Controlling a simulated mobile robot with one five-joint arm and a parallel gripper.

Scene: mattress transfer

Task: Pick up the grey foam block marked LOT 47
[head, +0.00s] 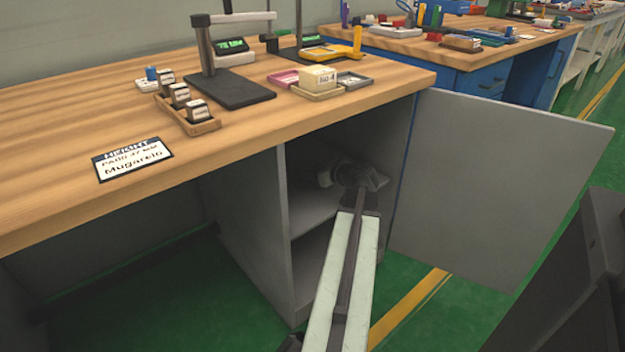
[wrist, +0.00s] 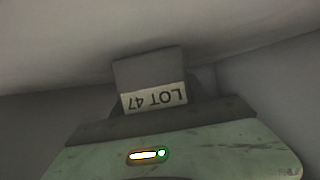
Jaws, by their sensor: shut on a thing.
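The grey foam block (wrist: 149,73) shows in the wrist view, with a pale label reading LOT 47, upside down in the picture. My gripper (head: 347,174) is inside the open cabinet under the wooden bench, in the head view. It is shut on the block, which sits at the far edge of the gripper body in the wrist view. The fingers are mostly hidden there. In the head view the block is hard to make out beside the dark gripper. I cannot tell whether the block touches the shelf.
The grey cabinet (head: 247,225) has a shelf (head: 305,205) and a lower compartment. Its door (head: 490,190) stands open to the right of my arm. The bench top (head: 60,110) overhangs the cabinet and carries a stand, trays and a sign (head: 132,159). The green floor in front is clear.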

